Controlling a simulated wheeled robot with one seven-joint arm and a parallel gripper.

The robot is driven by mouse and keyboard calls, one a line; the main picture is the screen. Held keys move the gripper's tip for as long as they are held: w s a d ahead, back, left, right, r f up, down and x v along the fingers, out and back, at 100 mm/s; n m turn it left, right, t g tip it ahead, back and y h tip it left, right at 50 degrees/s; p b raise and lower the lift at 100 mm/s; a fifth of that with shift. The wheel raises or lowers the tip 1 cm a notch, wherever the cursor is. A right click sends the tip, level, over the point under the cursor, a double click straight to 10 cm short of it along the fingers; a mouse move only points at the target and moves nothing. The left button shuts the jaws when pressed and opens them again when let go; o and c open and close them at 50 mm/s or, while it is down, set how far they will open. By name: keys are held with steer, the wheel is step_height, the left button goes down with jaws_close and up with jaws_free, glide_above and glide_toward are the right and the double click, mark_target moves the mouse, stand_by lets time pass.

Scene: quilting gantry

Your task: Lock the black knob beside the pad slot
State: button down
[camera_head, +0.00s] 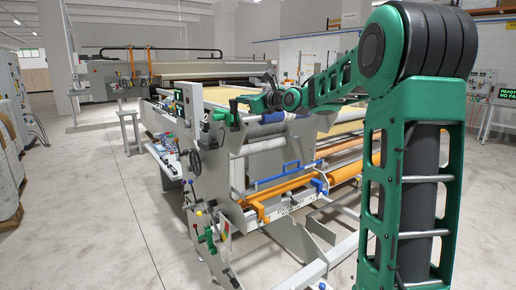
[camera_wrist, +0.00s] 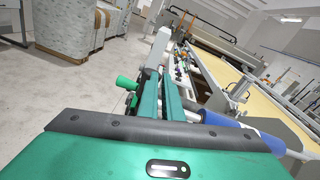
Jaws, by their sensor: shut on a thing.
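My gripper (camera_head: 236,104) is at the near upper end of the quilting machine's side frame in the head view. In the wrist view its two long green fingers (camera_wrist: 165,76) reach away from me, close together, over the white frame. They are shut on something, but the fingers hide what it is. I cannot make out the black knob or the pad slot in either view. A green handle (camera_wrist: 127,83) sticks out just left of the fingers in the wrist view, apart from them.
A black handwheel (camera_head: 195,160) sits lower on the frame, with coloured ball levers (camera_head: 199,212) beneath. Rollers and an orange bar (camera_head: 285,187) lie to the right. A blue roller end (camera_wrist: 235,130) is close right of the fingers. The floor (camera_head: 90,200) to the left is clear.

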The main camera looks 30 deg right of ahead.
steer(key=shift+w+a+r, duration=0.3)
steer(key=shift+a+r, duration=0.4)
steer(key=shift+r, duration=0.1)
steer(key=shift+w+f, duration=0.1)
steer(key=s+d+r, duration=0.3)
steer(key=s+r, duration=0.3)
steer(key=r, duration=0.2)
steer(key=shift+s+d+r+g, duration=0.25)
steer(key=shift+s+d+g, duration=0.05)
steer(key=shift+s+d, duration=0.1)
